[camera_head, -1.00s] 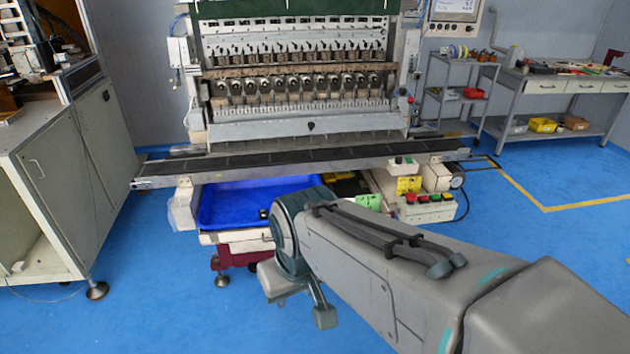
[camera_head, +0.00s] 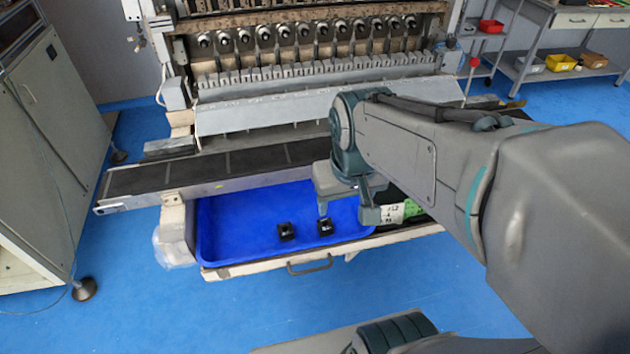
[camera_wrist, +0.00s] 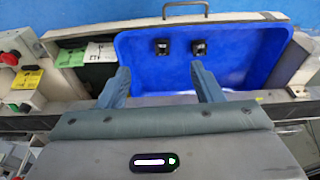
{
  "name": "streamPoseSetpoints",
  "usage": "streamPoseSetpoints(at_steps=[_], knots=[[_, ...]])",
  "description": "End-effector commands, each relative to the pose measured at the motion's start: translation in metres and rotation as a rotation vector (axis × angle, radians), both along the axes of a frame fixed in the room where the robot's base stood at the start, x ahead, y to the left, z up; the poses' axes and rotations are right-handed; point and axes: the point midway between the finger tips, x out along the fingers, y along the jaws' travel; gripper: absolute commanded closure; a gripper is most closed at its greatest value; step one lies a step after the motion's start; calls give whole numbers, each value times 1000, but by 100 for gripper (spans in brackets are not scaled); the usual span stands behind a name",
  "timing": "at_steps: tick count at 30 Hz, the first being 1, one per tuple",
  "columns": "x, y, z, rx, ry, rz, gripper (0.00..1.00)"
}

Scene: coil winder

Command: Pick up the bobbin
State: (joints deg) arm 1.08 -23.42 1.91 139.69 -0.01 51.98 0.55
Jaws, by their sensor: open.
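Two small black bobbins lie in the blue tray (camera_head: 240,215) under the winder. One bobbin (camera_head: 286,231) is left of the other bobbin (camera_head: 325,227) in the head view. In the wrist view the two bobbins (camera_wrist: 162,47) (camera_wrist: 199,47) sit near the tray's handle side. My gripper (camera_head: 345,210) is above the right part of the tray. In the wrist view my gripper (camera_wrist: 163,85) has its two fingers spread apart with nothing between them, and both bobbins appear beyond the fingertips. Whether the fingers touch anything is not clear.
The winder's dark belt ledge (camera_head: 230,162) runs above the back of the tray. A drawer front with a metal handle (camera_wrist: 180,8) borders the tray. Green and yellow labelled parts (camera_wrist: 70,57) and a control box (camera_wrist: 22,70) lie beside it. A cabinet (camera_head: 50,140) stands at left.

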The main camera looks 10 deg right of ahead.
Motion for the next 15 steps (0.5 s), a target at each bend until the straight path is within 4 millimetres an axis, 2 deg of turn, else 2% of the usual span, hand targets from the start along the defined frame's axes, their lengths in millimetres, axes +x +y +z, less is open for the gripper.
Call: streamPoseSetpoints(at_steps=[1,9,15], knots=[[12,-1,-14,-3,28,-3,40],[70,0,-62,-1,150,-2,40],[93,2,-84,8,198,6,40]])
